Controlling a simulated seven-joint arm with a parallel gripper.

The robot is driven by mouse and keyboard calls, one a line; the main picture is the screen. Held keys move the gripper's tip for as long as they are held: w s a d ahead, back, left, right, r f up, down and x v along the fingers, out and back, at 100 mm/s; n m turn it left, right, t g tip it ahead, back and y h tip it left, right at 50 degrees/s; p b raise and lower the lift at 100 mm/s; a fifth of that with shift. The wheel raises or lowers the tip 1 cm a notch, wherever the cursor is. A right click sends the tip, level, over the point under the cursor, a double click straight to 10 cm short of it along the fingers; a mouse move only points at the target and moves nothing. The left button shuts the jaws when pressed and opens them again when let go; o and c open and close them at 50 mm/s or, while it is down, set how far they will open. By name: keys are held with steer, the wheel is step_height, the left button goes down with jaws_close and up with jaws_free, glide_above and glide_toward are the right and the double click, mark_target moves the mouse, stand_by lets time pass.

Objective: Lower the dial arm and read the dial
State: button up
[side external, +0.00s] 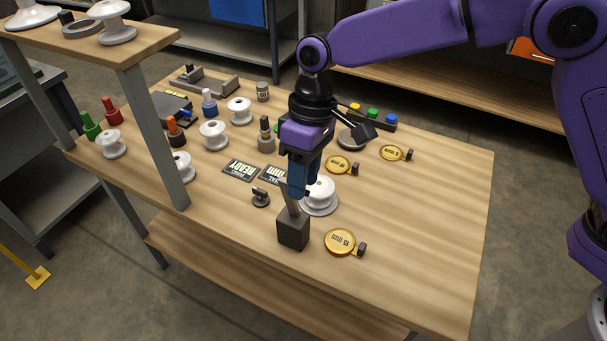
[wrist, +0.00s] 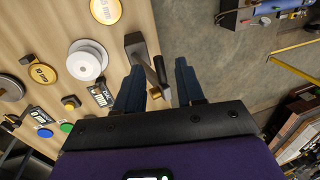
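A dark block (side external: 293,231) stands near the table's front edge, with a grey arm (side external: 291,203) rising tilted from its top; I take this for the dial arm. In the wrist view the arm (wrist: 146,62) has a dark rod-like end between my fingers, with no clear contact. My gripper (side external: 298,190) points down just above the block, its blue fingers apart in the wrist view (wrist: 160,70). A white insulator (side external: 320,190) sits on a grey disc right beside it. No dial reading is legible.
Gold round tags (side external: 340,241) lie to the right. A small dark knobbed piece (side external: 260,198) stands left of the block. Several insulators, coloured bottles and a button strip (side external: 373,117) fill the back. A raised shelf's post (side external: 155,140) stands at left. The right front is clear.

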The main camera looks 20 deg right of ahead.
steer(key=shift+f, duration=0.2)
jaws_close()
steer(key=shift+w+r, duration=0.1)
